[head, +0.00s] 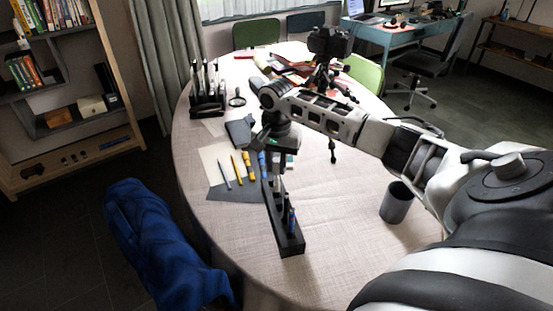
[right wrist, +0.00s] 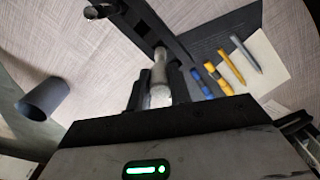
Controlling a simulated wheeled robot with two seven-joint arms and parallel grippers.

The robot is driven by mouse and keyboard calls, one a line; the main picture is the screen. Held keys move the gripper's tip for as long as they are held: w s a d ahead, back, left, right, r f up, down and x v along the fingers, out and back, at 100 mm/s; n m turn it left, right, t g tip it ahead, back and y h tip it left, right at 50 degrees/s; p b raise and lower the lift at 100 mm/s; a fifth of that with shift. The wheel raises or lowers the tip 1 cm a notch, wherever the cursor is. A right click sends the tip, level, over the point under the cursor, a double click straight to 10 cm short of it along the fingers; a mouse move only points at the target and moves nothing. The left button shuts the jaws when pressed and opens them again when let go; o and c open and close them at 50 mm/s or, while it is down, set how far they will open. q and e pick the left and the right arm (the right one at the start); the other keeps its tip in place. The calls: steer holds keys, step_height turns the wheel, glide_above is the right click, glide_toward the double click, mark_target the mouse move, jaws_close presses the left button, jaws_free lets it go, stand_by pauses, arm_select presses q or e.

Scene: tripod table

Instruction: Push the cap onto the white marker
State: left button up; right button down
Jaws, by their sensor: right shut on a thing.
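My right gripper (head: 274,146) is above the far end of a long black rack (head: 292,246). In the right wrist view the gripper (right wrist: 158,88) is shut on a pale cylindrical piece, which looks like the cap (right wrist: 160,97). The greyish-white marker (right wrist: 158,58) is in line with it, on the rack side. In the head view a pale upright length of the marker (head: 278,185) shows at the rack's far end, below the gripper. The fingers hide the joint, so I cannot tell how far the cap sits on. My left gripper is out of view.
Yellow, blue and grey pens lie on a dark mat (head: 234,194) and white paper to the left. A grey cup (head: 396,204) stands right. A camera tripod (head: 325,75) stands behind. The front tabletop is clear.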

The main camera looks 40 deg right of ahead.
steer(key=shift+f, duration=1.35)
stand_by(1.5)
steer(key=c, duration=0.7)
jaws_free()
steer(key=shift+r, duration=3.55)
jaws_close()
